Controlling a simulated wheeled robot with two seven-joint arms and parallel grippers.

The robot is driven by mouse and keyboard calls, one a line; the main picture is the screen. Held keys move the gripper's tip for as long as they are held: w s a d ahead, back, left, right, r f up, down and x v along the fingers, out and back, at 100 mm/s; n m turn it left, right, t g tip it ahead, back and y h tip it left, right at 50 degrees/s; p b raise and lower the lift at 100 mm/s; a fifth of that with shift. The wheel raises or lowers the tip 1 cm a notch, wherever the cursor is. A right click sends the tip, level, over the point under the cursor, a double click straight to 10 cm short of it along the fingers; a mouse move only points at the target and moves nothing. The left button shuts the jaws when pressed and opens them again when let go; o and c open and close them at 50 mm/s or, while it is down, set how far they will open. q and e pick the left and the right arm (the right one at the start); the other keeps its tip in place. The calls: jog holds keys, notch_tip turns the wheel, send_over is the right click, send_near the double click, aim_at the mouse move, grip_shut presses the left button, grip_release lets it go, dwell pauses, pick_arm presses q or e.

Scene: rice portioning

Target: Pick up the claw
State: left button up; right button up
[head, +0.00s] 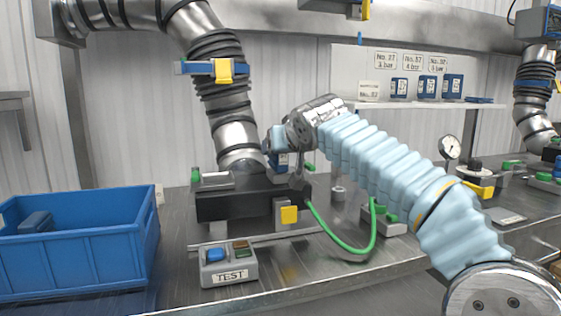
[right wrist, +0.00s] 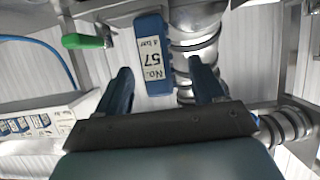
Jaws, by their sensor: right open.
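A blue block with a white label reading "No. 57, 4 bar" (right wrist: 153,66) stands in the right wrist view, beside a ribbed metal pipe. I take it for the claw, though I cannot be sure. My right gripper (right wrist: 161,76) has two blue fingers spread apart, with the block's labelled end in line with the gap between them. I cannot tell whether they touch it. In the head view my right arm, in a pale blue sleeve, reaches in from the right to the station at the foot of the left pipe. The fingers are mostly hidden there. My left gripper is not in view.
A blue crate (head: 80,252) stands at the left. A TEST button box (head: 229,265) sits on the metal bench below the station. A green hose (head: 372,240) loops under my right arm. Blue labelled blocks (head: 427,87) stand on a shelf behind. A pressure gauge (head: 449,148) stands at right.

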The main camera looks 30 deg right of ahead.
jog(key=p+x, duration=0.1)
jog(key=x, duration=0.4)
jog(key=shift+d+f, duration=0.1)
grip_shut()
